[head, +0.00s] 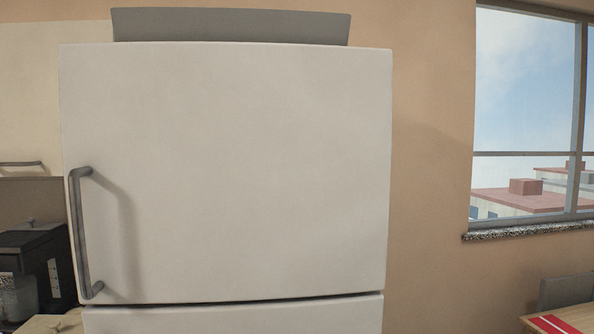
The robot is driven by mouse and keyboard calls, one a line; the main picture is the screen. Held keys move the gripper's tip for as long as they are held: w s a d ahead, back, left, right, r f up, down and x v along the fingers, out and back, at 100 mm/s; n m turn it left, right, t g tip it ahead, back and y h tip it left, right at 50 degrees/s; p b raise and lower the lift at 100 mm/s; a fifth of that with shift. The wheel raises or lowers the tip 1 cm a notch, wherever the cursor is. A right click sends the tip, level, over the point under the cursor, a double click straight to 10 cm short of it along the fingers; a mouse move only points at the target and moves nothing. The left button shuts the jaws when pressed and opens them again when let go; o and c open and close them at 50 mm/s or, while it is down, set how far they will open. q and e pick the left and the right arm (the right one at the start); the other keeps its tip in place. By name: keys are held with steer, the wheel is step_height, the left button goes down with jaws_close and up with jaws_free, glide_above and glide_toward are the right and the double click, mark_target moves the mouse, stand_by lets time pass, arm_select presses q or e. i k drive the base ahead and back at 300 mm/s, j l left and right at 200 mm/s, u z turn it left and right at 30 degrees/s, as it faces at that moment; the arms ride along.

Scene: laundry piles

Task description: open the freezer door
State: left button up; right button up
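A white fridge-freezer fills the middle of the head view. Its large upper door (235,170) is shut, with a thin dark gap along its bottom edge. A grey vertical bar handle (79,235) is fixed near the left edge of this door. Below the gap is the top strip of a lower white door (235,316), also shut; the rest of it is cut off by the frame. No label shows which door is the freezer. Neither of my grippers is in view.
A black appliance (35,262) stands close to the fridge's left side, by the handle. A grey panel (230,25) rises above the fridge top. A window (530,110), a chair (565,291) and a table corner (540,321) are at right.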

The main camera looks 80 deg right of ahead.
mark_target(195, 172)
steer(key=z, duration=2.3)
steer(key=i+j, duration=0.05)
